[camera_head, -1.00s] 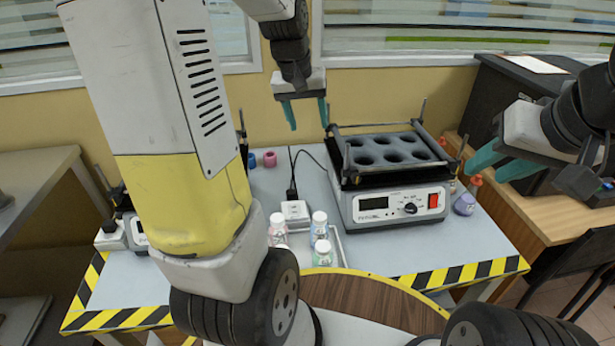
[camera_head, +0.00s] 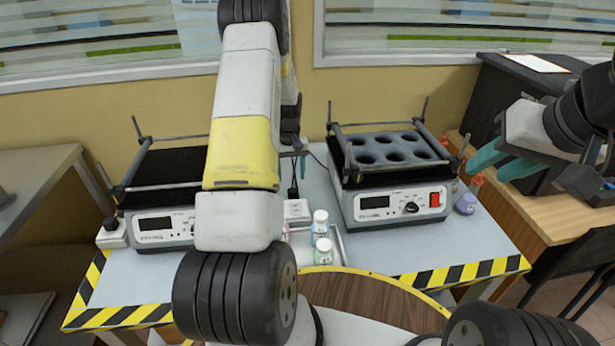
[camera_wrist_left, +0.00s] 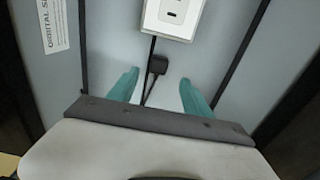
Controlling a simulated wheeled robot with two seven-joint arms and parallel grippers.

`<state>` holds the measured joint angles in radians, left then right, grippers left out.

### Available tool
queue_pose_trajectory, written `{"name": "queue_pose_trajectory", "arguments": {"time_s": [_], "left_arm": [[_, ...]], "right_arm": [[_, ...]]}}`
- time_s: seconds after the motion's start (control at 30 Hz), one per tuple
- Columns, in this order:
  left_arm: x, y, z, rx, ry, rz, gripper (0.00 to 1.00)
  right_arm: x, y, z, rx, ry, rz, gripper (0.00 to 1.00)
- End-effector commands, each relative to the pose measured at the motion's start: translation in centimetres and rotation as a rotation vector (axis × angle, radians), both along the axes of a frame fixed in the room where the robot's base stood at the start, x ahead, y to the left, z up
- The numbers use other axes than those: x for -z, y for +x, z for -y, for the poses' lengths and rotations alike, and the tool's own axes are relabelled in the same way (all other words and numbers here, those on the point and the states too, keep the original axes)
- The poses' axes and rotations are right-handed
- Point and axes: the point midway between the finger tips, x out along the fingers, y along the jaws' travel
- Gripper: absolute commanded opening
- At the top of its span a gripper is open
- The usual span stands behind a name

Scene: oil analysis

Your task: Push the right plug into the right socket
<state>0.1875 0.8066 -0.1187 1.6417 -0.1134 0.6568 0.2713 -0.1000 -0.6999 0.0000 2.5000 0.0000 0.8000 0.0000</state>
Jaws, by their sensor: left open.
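The right socket is a white box (camera_head: 296,209) on the table between the two shakers; it also shows at the top of the left wrist view (camera_wrist_left: 174,14). The right plug is black with a cable (camera_head: 292,190); in the left wrist view the plug (camera_wrist_left: 158,65) lies just short of the socket, apart from it. My left gripper (camera_wrist_left: 158,81) is open, its teal fingertips on either side of the plug and cable with gaps. In the head view my left arm hides most of that gripper. My right gripper (camera_head: 487,173) is open and empty at the right.
A shaker with a holed tray (camera_head: 400,205) stands right of the socket, another shaker (camera_head: 160,225) left of it. Small bottles (camera_head: 322,235) stand in a tray in front of the socket. Another white socket box (camera_head: 112,236) sits at the table's left.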

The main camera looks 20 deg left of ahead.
Motion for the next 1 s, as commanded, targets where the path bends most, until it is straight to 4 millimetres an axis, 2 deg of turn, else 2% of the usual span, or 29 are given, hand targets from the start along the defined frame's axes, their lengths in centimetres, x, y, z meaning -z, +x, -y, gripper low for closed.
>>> {"name": "queue_pose_trajectory", "arguments": {"time_s": [0.13, 0.3, 0.63, 0.9, 1.0], "left_arm": [[0.6, -0.1, 0.0, 0.001, 0.0, -0.003, 0.58], [2.5, -0.1, 0.1, 0.001, 0.0, -0.003, 0.58], [2.9, -0.1, 0.1, 0.001, -0.001, -0.002, 0.58], [6.7, 0.0, 0.3, 0.0, -0.001, -0.003, 0.58], [7.6, 0.0, 0.3, 0.0, -0.002, -0.001, 0.58]], "right_arm": [[0.0, 0.0, 0.0, 0.0, 0.0, 0.0, 0.36], [0.0, 0.0, 0.0, 0.0, 0.0, 0.0, 0.36], [0.0, 0.0, 0.0, 0.0, 0.0, 0.0, 0.36], [0.0, 0.0, 0.0, 0.0, 0.0, 0.0, 0.36], [0.0, 0.0, 0.0, 0.0, 0.0, 0.0, 0.36]]}}
